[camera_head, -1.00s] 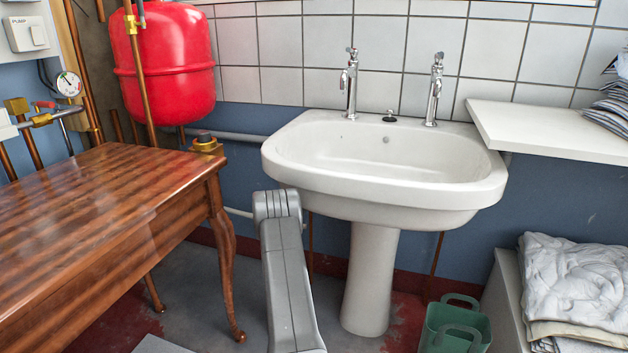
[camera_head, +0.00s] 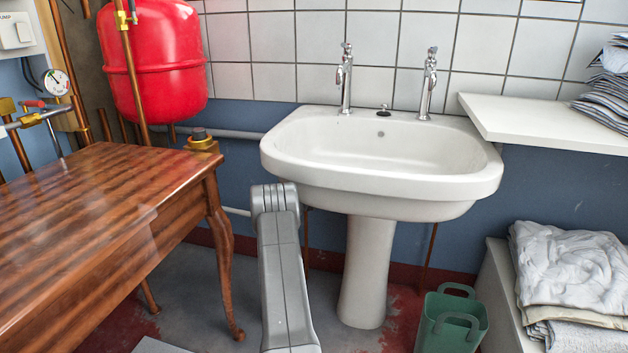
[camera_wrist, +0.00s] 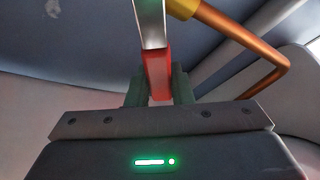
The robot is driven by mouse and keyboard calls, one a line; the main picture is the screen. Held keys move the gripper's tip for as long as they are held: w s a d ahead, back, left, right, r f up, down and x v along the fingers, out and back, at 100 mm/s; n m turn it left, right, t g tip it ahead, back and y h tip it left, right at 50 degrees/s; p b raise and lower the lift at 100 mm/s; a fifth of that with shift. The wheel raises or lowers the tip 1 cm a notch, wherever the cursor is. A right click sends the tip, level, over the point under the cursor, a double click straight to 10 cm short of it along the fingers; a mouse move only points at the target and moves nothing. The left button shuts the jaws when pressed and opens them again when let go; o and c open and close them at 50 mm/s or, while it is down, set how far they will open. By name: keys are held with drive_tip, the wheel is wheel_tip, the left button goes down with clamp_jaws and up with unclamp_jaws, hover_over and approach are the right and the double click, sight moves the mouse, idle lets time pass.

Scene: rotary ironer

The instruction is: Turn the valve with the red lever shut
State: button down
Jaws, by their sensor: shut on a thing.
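In the wrist view, my gripper (camera_wrist: 159,90) is shut on the lever (camera_wrist: 156,68), with its dark fingers on either side of the red part. The lever's bare metal part runs up out of the frame top. A brass fitting (camera_wrist: 183,7) with a copper pipe (camera_wrist: 250,50) is just to the right of the lever. The valve body and the lever's pivot are not clearly visible. In the head view, my grey arm reaches toward the underside of the sink, and my gripper and the held lever are hidden there.
The white sink (camera_head: 385,185) and its pedestal (camera_head: 366,275) stand beside my arm. A wooden table (camera_head: 100,235) is to the left, and a green bucket (camera_head: 452,320) to the right. Another red-handled fitting (camera_head: 33,105) is at the far left wall, near a gauge (camera_head: 57,82).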

drive_tip(key=shift+s+d+f+m+g+y, duration=0.15)
drive_tip(key=shift+f+m+g, duration=0.2)
drive_tip(key=shift+f+m, duration=0.5)
drive_tip(key=shift+d+f+m+g+y, duration=0.15)
drive_tip(key=shift+f+m+g, duration=0.25)
drive_tip(key=shift+m, duration=0.8)
drive_tip(key=shift+s+d+f+m+g, duration=0.1)
drive_tip(key=shift+d+f+m+g, duration=0.2)
drive_tip(key=shift+f+m, duration=0.55)
drive_tip(key=shift+a+r, duration=0.1)
drive_tip(key=shift+r, duration=0.1)
drive_tip(key=c, duration=1.3)
unclamp_jaws()
